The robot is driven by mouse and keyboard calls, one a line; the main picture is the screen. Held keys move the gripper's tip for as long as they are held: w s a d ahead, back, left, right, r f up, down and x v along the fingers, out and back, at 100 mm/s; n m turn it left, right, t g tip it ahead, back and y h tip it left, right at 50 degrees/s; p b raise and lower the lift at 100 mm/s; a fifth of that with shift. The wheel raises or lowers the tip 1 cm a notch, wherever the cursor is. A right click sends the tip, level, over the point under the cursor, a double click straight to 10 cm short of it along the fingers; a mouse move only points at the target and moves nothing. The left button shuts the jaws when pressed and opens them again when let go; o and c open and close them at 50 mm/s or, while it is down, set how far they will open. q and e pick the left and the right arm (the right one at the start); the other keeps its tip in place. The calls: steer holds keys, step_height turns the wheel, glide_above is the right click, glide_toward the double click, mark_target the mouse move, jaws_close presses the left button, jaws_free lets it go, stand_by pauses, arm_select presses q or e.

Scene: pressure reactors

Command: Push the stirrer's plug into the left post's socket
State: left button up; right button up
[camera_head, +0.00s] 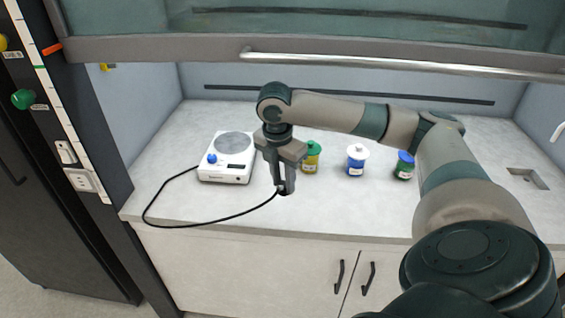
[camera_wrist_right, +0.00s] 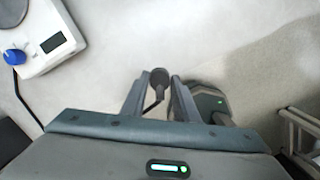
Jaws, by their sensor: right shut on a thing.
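My right gripper (camera_head: 284,188) is shut on the black plug (camera_wrist_right: 159,78) and holds it over the front part of the worktop. The black cable (camera_head: 205,226) runs from the plug in a loop past the front edge and back to the stirrer. The white stirrer (camera_head: 228,158), with a blue knob and grey round plate, stands on the worktop left of my gripper; its corner shows in the right wrist view (camera_wrist_right: 38,35). The socket (camera_head: 81,180) is on the left post, under a switch, well left of the gripper and apart from the plug. My left gripper is not in view.
Bottles with green (camera_head: 311,157), white (camera_head: 356,160) and blue (camera_head: 404,165) caps stand behind and right of my gripper. The raised glass sash with its metal handle (camera_head: 400,65) crosses above my arm. The worktop front left is clear but for the cable.

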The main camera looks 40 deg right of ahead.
steer(key=s+a+f+m, duration=0.3)
steer(key=a+m, duration=0.3)
steer(key=a, duration=0.2)
steer(key=s+a+f+m+g+y, duration=0.1)
steer(key=s+a+f+m, duration=0.2)
steer(key=a+f+m, duration=0.3)
steer(key=s+a+f+m, duration=0.3)
steer(key=a+m, duration=0.4)
steer(key=a, duration=0.3)
steer(key=shift+s+a+f+g, duration=0.2)
steer(key=shift+s+f+g, duration=0.1)
steer(key=shift+f, duration=0.6)
steer(key=shift+d, duration=0.2)
